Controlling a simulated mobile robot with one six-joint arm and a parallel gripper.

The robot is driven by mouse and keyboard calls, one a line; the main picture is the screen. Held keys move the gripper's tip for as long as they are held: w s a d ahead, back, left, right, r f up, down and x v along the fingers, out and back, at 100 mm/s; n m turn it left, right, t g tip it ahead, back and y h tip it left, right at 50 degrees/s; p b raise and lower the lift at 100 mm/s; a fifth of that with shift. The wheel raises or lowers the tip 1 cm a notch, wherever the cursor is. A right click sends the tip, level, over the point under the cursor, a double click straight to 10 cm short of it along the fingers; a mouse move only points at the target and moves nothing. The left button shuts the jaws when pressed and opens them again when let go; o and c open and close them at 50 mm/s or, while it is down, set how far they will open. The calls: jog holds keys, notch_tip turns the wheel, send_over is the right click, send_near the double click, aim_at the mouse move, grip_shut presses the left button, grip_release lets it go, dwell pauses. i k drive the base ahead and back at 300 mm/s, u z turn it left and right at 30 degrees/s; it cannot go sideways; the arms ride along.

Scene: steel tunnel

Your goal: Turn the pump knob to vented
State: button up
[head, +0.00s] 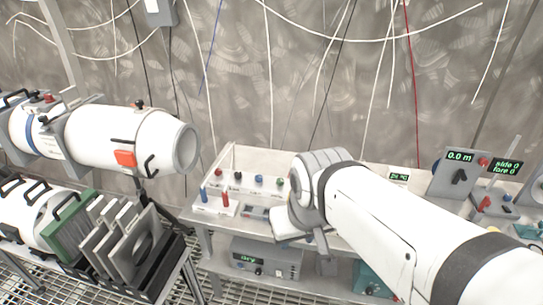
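No label in the head view marks the pump knob, so I cannot tell which knob it is. A grey box (265,258) with a lit green display and small controls stands on the lower shelf, below my gripper. A grey panel (450,182) at the right has a "0.0 m" display and a black knob (459,176). Several small coloured knobs sit along the back of the bench at the left of my arm. My gripper (305,238) is over the bench's front part, pointing down and left. Its fingers are small and partly hidden, so its opening is unclear.
My arm covers the bench's middle right. Blue and red upright pieces stand on a white tray (215,208). A white cylinder (130,138) and a rack of grey plates (125,240) are at the left. A teal box (372,280) is on the lower shelf. Cables hang behind.

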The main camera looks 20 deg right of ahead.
aim_at(280, 182)
jog(key=z, duration=0.15)
jog(key=i, duration=0.95)
jog(key=u, duration=0.35)
